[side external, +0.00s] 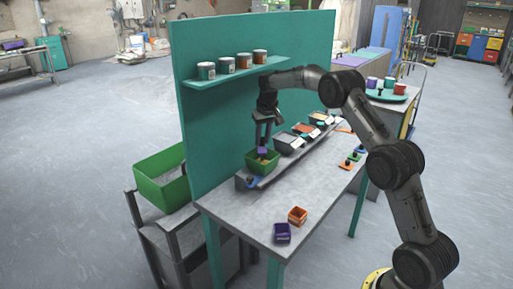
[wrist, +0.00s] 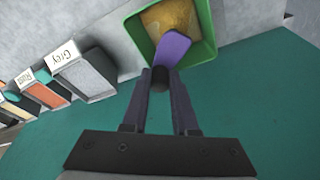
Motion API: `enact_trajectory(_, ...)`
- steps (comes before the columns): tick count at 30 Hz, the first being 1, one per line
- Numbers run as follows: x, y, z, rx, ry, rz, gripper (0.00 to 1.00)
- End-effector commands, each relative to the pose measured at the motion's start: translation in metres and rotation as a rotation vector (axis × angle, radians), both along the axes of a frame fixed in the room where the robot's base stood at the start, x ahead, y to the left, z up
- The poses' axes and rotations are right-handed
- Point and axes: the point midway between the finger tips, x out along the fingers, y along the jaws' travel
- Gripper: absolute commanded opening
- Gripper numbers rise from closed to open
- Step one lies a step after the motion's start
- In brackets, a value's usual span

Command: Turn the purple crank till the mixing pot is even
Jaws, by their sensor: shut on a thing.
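A green square tub (side external: 251,167) stands at the near end of the row of bins. In the wrist view the tub (wrist: 210,30) holds yellow-brown powder (wrist: 165,18). A purple piece (wrist: 173,47) with a dark round grip reaches over the tub's near rim toward the powder; it also shows in the side view (side external: 262,150). I cannot tell whether it is a crank or a scoop. My gripper (wrist: 161,76) is shut on its dark grip, pointing down above the tub (side external: 265,140). The piece's far end and any link to the tub are unclear.
A grey bin labelled Grey (wrist: 88,75) and an orange one labelled Rust (wrist: 45,93) stand beside the tub. A shelf (side external: 235,76) with several cups overhangs behind. Small purple (side external: 282,233) and orange (side external: 297,215) boxes sit at the table's near end.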

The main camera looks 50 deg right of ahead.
Motion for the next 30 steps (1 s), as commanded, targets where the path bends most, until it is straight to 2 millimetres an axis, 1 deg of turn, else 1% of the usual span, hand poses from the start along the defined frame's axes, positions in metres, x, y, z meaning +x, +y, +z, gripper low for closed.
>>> enact_trajectory(8,-0.002,0.0,0.0,0.001,0.002,0.0,0.0)
enact_trajectory(16,-0.015,-0.007,0.0,0.001,0.003,0.001,0.0)
enact_trajectory(30,-0.033,-0.008,0.0,0.003,0.001,0.0,0.0)
